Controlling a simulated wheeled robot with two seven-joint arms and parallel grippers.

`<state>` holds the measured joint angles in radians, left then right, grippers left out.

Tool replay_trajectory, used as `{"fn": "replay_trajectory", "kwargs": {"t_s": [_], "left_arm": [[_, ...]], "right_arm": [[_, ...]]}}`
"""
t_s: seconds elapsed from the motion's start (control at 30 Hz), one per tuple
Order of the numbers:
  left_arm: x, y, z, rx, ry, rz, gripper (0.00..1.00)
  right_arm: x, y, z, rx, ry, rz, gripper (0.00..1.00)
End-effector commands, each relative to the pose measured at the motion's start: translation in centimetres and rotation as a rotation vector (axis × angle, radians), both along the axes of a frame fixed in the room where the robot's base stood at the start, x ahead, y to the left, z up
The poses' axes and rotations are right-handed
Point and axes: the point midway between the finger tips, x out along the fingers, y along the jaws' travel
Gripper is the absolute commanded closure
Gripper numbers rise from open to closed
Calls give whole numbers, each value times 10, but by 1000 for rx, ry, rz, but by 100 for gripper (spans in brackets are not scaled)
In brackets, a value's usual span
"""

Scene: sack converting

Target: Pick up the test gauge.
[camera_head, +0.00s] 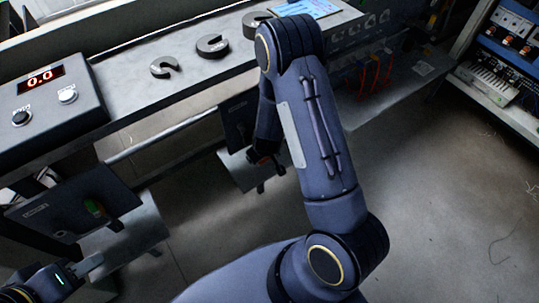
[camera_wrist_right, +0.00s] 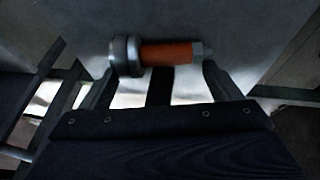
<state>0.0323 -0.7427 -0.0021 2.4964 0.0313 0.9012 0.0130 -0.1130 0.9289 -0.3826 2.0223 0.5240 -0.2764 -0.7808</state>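An orange-handled steel piece with a thick round metal end, which looks like the test gauge (camera_wrist_right: 168,53), lies crosswise on a grey surface in the right wrist view. My right gripper (camera_wrist_right: 160,72) is open, with its fingers spread toward the two ends of the piece. No grip on it shows, and I cannot tell whether the fingers touch it. In the head view my right arm hides most of that gripper, and I cannot make out the gauge there. My left gripper (camera_head: 92,263) is low at the left edge, with its finger opening unclear.
A grey bench (camera_head: 205,75) runs across the top left. On it are a control box (camera_head: 48,108) reading 0.0, several slotted weights (camera_head: 212,45) and a blue-white sheet (camera_head: 306,8). Blue equipment (camera_head: 510,40) stands at the upper right. Open floor (camera_head: 450,190) lies to the right.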

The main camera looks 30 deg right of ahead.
Motion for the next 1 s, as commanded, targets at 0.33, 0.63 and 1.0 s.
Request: {"fn": "replay_trajectory", "kwargs": {"t_s": [0.33,0.63,1.0], "left_arm": [[0,0,0,0,0,0,64],[0,0,8,0,0,0,64],[0,0,34,0,0,0,64]], "right_arm": [[0,0,0,-1,-1,0,47],[0,0,12,-1,-2,1,47],[-23,-15,69,0,-4,-3,47]]}}
